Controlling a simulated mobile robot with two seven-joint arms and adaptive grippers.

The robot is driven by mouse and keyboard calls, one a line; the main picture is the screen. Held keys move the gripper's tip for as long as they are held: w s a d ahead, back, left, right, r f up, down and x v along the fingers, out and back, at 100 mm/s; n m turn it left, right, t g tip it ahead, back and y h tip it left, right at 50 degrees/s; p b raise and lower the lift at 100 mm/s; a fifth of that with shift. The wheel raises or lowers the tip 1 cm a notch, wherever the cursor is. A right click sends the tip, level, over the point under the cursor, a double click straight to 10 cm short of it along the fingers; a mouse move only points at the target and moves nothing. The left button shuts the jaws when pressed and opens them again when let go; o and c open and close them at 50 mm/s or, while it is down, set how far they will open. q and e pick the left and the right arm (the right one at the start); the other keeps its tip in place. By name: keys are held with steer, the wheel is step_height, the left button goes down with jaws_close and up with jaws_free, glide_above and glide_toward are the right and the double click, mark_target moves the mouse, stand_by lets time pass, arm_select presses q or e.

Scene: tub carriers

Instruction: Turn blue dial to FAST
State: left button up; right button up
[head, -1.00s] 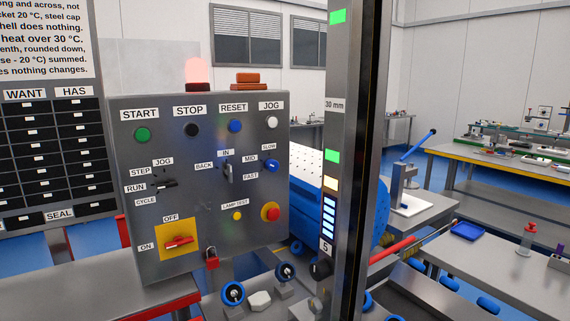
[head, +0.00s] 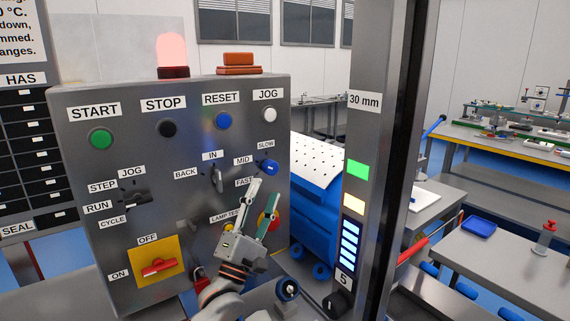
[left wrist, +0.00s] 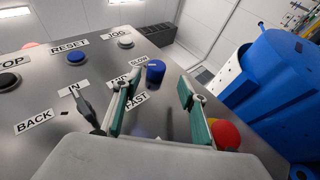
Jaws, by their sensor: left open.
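The blue dial (head: 268,167) sits at the right of the grey control panel (head: 70,180), among the labels SLOW (head: 265,144), MID (head: 243,161) and FAST (head: 244,182). Its exact pointing is too small to tell. My left gripper (head: 264,193) is in front of the panel, just below the dial, with its fingers apart and pointing up. In the left wrist view the dial (left wrist: 155,71) shows beyond the open fingers, nearer the left one, with nothing between the fingertips. FAST is partly covered by a finger. My right gripper is not in view.
A dark lever (head: 217,179) labelled BACK and IN is left of the dial. A red button (head: 262,222) is behind my left fingers. A metal post (head: 375,130) stands right of the panel, with a blue machine (head: 312,205) between. A lit red beacon (head: 171,52) stands on top.

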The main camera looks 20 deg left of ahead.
mark_target(272, 171)
arm_select(q)
steer(key=r, duration=0.1)
steer(key=w+r, duration=0.1)
steer(key=shift+w+d+r+p, duration=0.1)
steer(key=shift+w+r+p, duration=0.15)
steer(key=shift+r+p, duration=0.1)
steer(key=x, duration=0.3)
steer(key=shift+w+r+p, duration=0.1)
steer(key=shift+w+p, duration=0.2)
steer(key=shift+w+d+r, duration=0.1)
steer(key=shift+w+r, duration=0.3)
steer(key=shift+w, duration=0.15)
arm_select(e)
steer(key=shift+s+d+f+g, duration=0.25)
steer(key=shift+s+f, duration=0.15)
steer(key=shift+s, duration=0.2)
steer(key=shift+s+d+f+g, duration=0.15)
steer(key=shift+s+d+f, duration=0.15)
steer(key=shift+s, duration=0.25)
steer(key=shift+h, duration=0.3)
arm_select(q)
steer(key=c, duration=1.1)
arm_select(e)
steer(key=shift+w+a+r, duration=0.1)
